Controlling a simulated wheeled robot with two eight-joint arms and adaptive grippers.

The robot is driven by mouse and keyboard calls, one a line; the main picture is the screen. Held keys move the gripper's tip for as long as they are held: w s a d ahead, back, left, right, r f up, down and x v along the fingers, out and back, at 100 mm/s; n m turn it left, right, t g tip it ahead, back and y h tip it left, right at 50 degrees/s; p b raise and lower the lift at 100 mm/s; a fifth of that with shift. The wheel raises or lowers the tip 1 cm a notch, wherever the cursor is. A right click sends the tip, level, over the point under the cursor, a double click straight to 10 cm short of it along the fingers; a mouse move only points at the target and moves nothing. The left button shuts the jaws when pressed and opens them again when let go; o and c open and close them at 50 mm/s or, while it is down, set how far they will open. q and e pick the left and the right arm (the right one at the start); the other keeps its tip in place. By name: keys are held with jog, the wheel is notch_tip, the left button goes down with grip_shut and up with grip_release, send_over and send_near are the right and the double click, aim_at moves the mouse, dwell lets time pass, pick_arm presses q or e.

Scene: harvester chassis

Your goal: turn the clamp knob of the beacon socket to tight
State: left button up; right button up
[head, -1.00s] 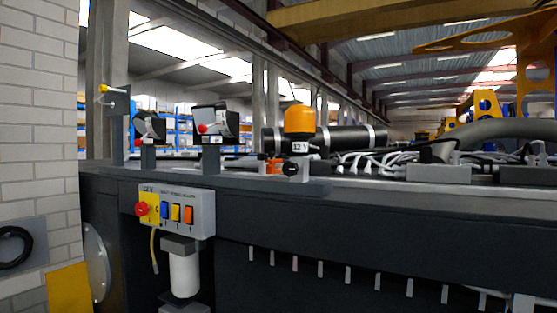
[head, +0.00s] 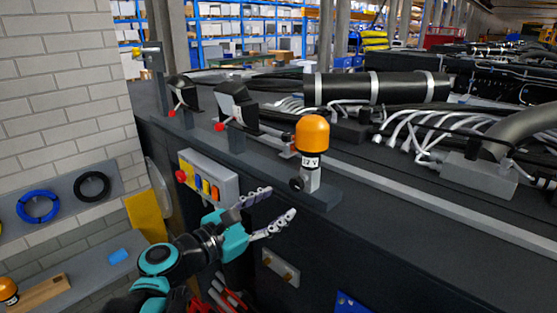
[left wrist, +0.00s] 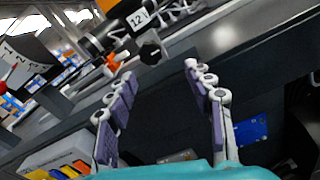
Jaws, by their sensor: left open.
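The orange beacon (head: 312,132) stands upright in its light socket, which bears a "12 V" label (head: 310,163), on the dark chassis ledge. The black clamp knob (head: 296,184) is on the socket's lower left side. In the left wrist view the knob (left wrist: 151,52) shows beyond the fingertips, between them, with the label beside it. My left gripper (head: 280,203) is open and empty, below and left of the knob, in front of the chassis side, apart from the knob. It also shows in the left wrist view (left wrist: 160,73). My right gripper is not in view.
A grey control box (head: 209,180) with coloured switches hangs on the chassis side, close to my left gripper.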

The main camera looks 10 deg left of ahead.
aim_at(295, 185)
pick_arm(q)
jog(key=shift+n+t, duration=0.3)
jog(key=shift+n, duration=0.1)
jog(key=x, duration=0.2)
jog(key=p+x, duration=0.1)
jog(key=x, duration=0.2)
jog(key=r+x, duration=0.1)
jog(key=x, duration=0.1)
jog(key=shift+w+a+r, duration=0.1)
jog(key=shift+w+a, duration=0.1)
jog(key=shift+w, duration=0.2)
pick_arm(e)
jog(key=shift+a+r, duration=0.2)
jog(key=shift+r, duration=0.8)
pick_arm(q)
jog(key=shift+s, duration=0.1)
jog(key=c, duration=1.2)
